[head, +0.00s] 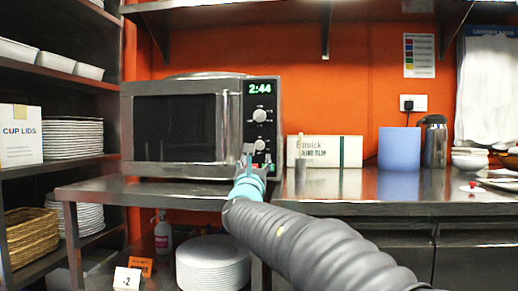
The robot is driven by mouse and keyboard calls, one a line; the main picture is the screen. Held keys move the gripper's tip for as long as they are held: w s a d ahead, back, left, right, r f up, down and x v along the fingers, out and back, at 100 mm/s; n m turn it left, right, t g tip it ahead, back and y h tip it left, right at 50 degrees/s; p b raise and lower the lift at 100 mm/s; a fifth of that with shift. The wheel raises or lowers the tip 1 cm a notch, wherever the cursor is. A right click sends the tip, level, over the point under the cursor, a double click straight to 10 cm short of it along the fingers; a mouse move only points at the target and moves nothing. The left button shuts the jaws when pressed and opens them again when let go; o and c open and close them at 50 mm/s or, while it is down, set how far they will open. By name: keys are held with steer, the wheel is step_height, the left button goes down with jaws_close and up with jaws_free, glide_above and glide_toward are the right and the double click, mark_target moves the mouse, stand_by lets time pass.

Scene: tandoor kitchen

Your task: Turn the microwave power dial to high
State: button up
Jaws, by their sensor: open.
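The microwave (175,125) stands on the steel counter with its door shut. Its black control panel on the right has a green display (260,88) reading 2:44. Below the display are an upper dial (260,115) and a lower dial (260,144), both silver. Which one sets the power is too small to read. My gripper (249,151) is open in front of the lower part of the panel, just left of and overlapping the lower dial's area. I cannot tell whether it touches the panel. My arm hides part of the counter front and the panel's bottom.
A cling film box (324,151), a blue container (399,149) and a steel flask (434,141) stand on the counter (345,185) right of the microwave. A shelf rack with plates (73,138) is at left. Stacked plates (213,264) sit below the counter. A shelf runs overhead.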

mark_target(259, 148)
steer(key=p+x, duration=0.1)
steer(key=x, duration=0.6)
steer(key=shift+w+r, duration=0.15)
steer(key=shift+w, duration=0.2)
jaws_close()
